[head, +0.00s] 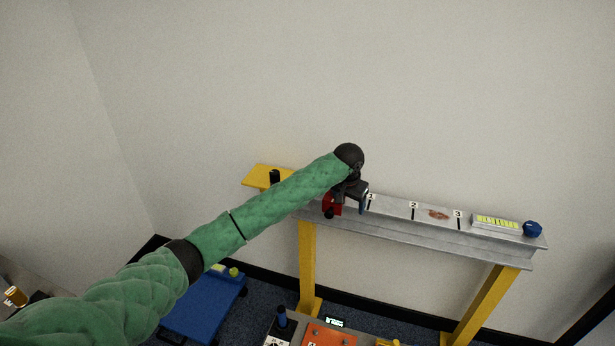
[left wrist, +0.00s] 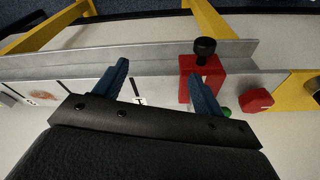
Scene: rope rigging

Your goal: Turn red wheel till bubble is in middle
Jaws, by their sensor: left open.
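A red faceted knob (left wrist: 255,101), which looks like the red wheel, sits by the beam's yellow end in the left wrist view; my arm seems to hide it in the head view. The level vial (head: 497,222) is yellow-green and lies near the beam's right end; its bubble is too small to make out. My left gripper (head: 360,198) is at the beam near mark 1. In the left wrist view its blue fingers (left wrist: 158,75) are apart with nothing held between them. One finger overlaps the red clamp in that view; I cannot tell whether they touch. My right gripper is out of view.
The red clamp (left wrist: 187,68) with a black screw knob (left wrist: 205,46) sits on the grey beam (head: 400,222) beside my gripper. A blue knob (head: 532,229) is at the beam's right end. Yellow posts (head: 307,265) carry the beam. A blue cart (head: 205,305) stands lower left.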

